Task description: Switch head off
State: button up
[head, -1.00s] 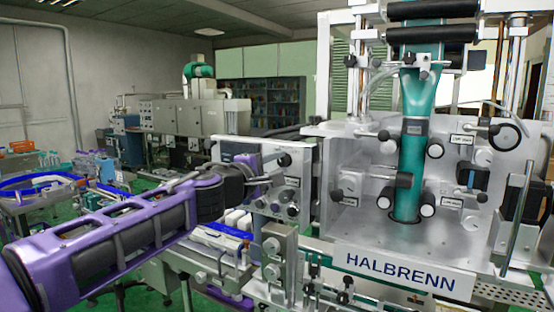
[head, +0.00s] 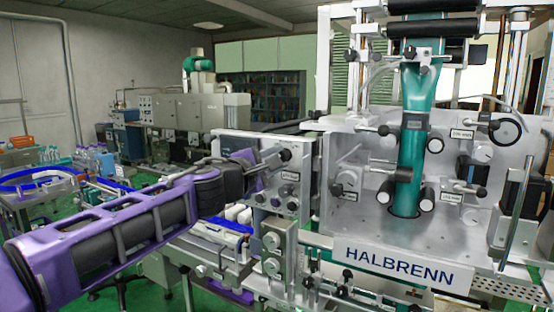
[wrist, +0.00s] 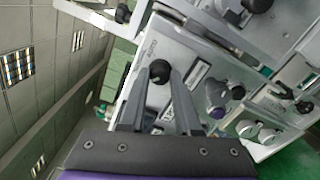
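A grey control panel (head: 305,165) stands left of the main machine housing, with a black knob (head: 286,155) at its upper right and a small label below it. I cannot read the label. My gripper (head: 262,163) is in front of this panel, close to the knob, and partly hides the panel's left side. In the wrist view, the two grey fingers of my gripper (wrist: 160,78) are apart, with a black knob (wrist: 159,71) between or just beyond their tips. I cannot tell whether they touch it. A label plate lies beside the right finger.
Below the panel's upper knob are several smaller knobs and a purple button (wrist: 217,112). The white HALBRENN machine (head: 400,268), with a teal sleeve (head: 411,160) and protruding rollers, is close on the right. A conveyor with white items runs below my arm.

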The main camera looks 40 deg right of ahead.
jog(key=o, duration=0.5)
jog(key=shift+a, duration=0.1)
jog(key=v, duration=1.7)
jog(key=shift+s+a+f, duration=0.1)
jog(key=shift+a, duration=0.05)
